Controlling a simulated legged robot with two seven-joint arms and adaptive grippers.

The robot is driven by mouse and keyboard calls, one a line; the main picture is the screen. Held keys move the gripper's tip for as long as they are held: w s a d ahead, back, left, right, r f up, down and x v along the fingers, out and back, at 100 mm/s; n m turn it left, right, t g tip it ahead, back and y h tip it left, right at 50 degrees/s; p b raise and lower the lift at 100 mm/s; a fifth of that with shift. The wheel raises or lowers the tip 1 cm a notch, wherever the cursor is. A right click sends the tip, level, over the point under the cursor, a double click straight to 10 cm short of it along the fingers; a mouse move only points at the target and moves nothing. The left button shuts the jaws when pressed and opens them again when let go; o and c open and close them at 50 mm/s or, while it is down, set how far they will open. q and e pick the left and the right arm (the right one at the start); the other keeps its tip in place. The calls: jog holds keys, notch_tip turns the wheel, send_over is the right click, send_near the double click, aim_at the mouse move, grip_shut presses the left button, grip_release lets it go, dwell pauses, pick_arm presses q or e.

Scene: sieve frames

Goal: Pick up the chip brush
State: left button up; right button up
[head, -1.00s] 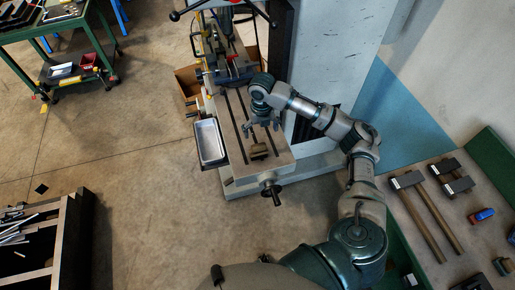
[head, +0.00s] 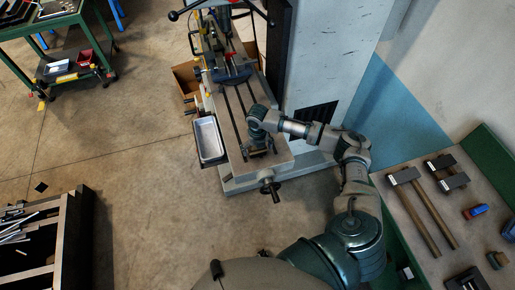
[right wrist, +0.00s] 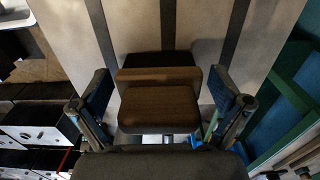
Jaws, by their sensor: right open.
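The chip brush (right wrist: 158,107) is a brown, wooden-looking block with a dark part behind it. It lies on the slotted grey machine table (head: 232,110). In the right wrist view it sits between the two spread fingers of my right gripper (right wrist: 160,100), with a gap on each side. In the head view my right gripper (head: 259,150) is low over the near end of the machine table and mostly hides the brush. My right gripper is open and empty. My left gripper is not in view.
A metal tray (head: 198,141) hangs at the left side of the machine table, and a handwheel (head: 270,188) sticks out at its near end. The machine's pale column (head: 330,60) stands to the right. A bench with hammers (head: 425,215) is at the right.

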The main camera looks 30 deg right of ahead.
jog(key=c, duration=1.2)
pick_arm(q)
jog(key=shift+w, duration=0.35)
pick_arm(e)
jog(key=shift+o, duration=0.2)
jog(key=shift+r, duration=0.1)
jog(key=shift+r, duration=0.5)
notch_tip(320, 180, up, 2)
jog(key=shift+r+b, duration=0.1)
jog(key=shift+b, duration=0.3)
pick_arm(q)
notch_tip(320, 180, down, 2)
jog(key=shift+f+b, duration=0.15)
jog(key=shift+b, duration=0.65)
pick_arm(e)
jog(key=s+a+r, duration=0.1)
jog(key=s+a, duration=0.2)
jog(key=s, duration=0.4)
jog(key=s+a, duration=0.4)
jog(key=s, duration=0.3)
jog(key=shift+s+a+r, duration=0.15)
jog(key=shift+a+r, duration=0.1)
jog(key=shift+r, duration=0.1)
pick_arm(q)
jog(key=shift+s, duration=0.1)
